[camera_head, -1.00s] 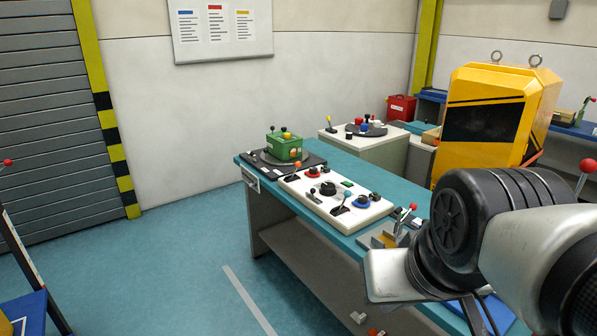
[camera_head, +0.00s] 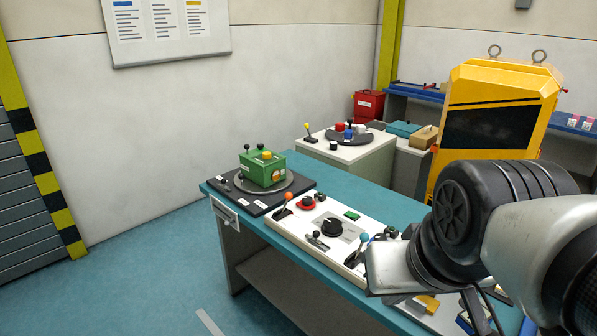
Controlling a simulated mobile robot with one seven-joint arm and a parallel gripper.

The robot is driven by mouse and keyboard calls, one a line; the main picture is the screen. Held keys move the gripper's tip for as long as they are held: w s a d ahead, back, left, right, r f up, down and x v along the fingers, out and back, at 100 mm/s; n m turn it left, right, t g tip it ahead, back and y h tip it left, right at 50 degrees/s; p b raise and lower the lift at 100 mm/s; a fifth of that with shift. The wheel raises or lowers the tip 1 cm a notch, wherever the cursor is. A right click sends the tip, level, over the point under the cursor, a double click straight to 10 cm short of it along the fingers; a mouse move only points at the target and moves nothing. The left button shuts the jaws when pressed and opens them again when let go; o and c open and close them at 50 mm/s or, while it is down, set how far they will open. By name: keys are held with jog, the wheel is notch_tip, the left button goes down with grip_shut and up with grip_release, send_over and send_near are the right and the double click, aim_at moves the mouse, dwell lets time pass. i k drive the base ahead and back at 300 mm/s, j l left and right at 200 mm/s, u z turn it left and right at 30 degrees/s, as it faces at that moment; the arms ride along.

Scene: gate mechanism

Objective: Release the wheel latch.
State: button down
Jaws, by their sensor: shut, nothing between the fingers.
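A green box (camera_head: 262,170) with several knobs on top sits on a round grey plate (camera_head: 290,186) at the far left end of the teal bench. The plate rests on a dark base (camera_head: 300,198) with small controls and white labels at its left side. I cannot tell which part is the wheel latch. A white control panel (camera_head: 285,228) with levers and a black knob (camera_head: 332,227) lies nearer. My gripper (camera_head: 477,318) shows only in part at the bottom, dark, shut and empty, well away from the green box.
The teal bench (camera_head: 345,187) runs from centre left to lower right. A grey cabinet (camera_head: 350,160) with a round dark turntable stands behind it. A yellow machine (camera_head: 497,115) stands at the right. Blue floor (camera_head: 150,270) is free at the left.

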aim_at(316, 234)
jog(key=i+j+z, duration=0.35)
jog(key=i+j, duration=0.6)
jog(key=j, duration=0.2)
